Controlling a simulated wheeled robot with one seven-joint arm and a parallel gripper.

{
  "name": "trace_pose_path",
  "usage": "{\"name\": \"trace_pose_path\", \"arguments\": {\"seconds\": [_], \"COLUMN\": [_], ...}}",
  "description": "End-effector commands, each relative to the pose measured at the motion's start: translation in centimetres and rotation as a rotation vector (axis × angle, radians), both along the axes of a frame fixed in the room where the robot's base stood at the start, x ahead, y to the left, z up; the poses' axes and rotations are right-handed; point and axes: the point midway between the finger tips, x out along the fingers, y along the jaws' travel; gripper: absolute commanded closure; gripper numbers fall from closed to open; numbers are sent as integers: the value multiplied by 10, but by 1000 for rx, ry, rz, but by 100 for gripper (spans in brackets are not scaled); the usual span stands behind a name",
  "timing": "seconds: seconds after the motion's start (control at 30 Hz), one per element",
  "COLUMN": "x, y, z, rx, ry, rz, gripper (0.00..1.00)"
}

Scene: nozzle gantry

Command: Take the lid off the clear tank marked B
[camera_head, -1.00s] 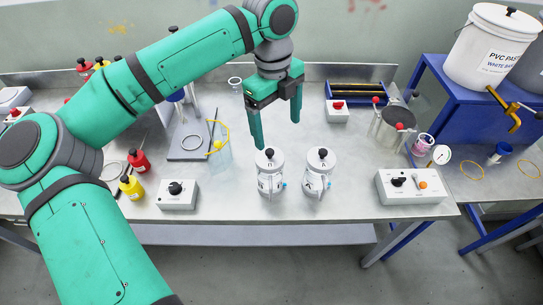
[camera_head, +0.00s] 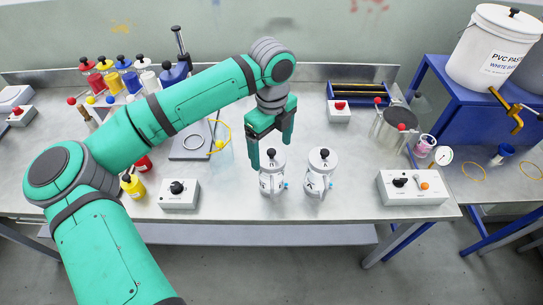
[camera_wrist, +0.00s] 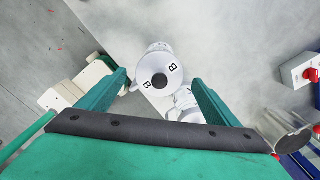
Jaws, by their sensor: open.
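The tank marked B (camera_head: 272,184) is a whitish, clear-walled canister standing upright on the bench, the left of two alike. The lid is on the tank. My gripper (camera_head: 271,154) is open above it, with one finger on each side of the knob and a gap to both. In the wrist view my gripper (camera_wrist: 160,78) frames the lid centrally. Contact with the lid is not visible. The tank's walls are mostly hidden from above.
A second lidded tank (camera_head: 319,182) stands close on the right. A knob box (camera_head: 178,194) is at the left and a control box (camera_head: 411,188) at the right. The bench front edge is near.

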Motion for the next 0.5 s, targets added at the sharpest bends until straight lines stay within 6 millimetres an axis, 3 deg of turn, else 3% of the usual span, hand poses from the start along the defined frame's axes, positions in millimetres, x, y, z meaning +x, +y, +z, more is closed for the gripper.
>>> {"name": "trace_pose_path", "arguments": {"seconds": [0.13,0.37,0.5], "x": [0,0,0], "y": [1,1,2], "z": [-10,-11,-11], "rx": [0,1,-1], "ry": [0,-1,-1], "rz": [1,2,3], "gripper": [15,15,49]}}
